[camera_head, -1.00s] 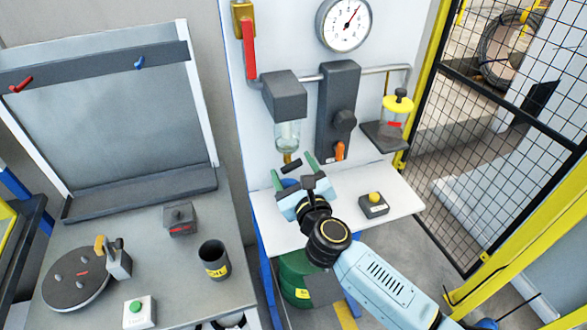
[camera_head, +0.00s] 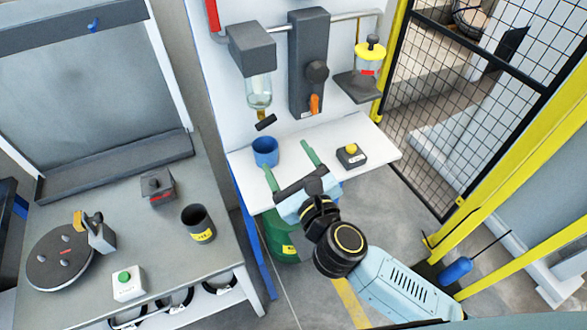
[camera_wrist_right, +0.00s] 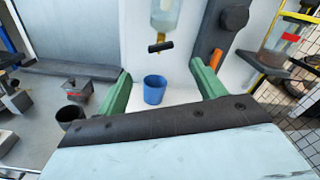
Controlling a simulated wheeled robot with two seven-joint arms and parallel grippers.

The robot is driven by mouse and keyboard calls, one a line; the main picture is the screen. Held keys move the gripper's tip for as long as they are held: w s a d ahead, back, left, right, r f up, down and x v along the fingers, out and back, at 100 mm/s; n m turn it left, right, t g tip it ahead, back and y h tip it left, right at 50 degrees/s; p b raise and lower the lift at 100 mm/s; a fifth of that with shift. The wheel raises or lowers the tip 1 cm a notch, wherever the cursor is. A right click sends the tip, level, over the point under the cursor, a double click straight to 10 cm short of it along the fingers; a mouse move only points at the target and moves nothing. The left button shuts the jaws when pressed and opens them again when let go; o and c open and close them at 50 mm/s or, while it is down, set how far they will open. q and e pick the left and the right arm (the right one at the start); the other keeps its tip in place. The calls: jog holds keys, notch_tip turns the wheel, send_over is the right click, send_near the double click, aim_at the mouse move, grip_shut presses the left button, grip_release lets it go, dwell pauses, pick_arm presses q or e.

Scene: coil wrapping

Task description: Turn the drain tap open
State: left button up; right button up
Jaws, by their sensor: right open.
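The drain tap (camera_head: 266,122) is a small black bar handle on a brass stem under a clear bowl (camera_head: 259,92). The handle also shows in the right wrist view (camera_wrist_right: 161,47), lying crosswise and slightly tilted. A blue cup (camera_head: 265,151) stands upright on the white shelf below the tap. My right gripper (camera_head: 291,167) is open and empty, with green fingers spread apart, at the shelf's front edge. It is apart from the tap, below and in front of it. In the wrist view (camera_wrist_right: 160,72), the cup and tap appear between the fingers. My left gripper is out of view.
A yellow-buttoned box (camera_head: 351,155) sits on the white shelf (camera_head: 374,143), right of my gripper. A grey block with an orange lever (camera_head: 314,104) and a yellow-topped jar (camera_head: 370,60) are on the panel. A green drum (camera_head: 280,240) stands below. The bench (camera_head: 205,266) is left.

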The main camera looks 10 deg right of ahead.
jog(key=shift+v, duration=1)
jog(key=shift+c, duration=0.3)
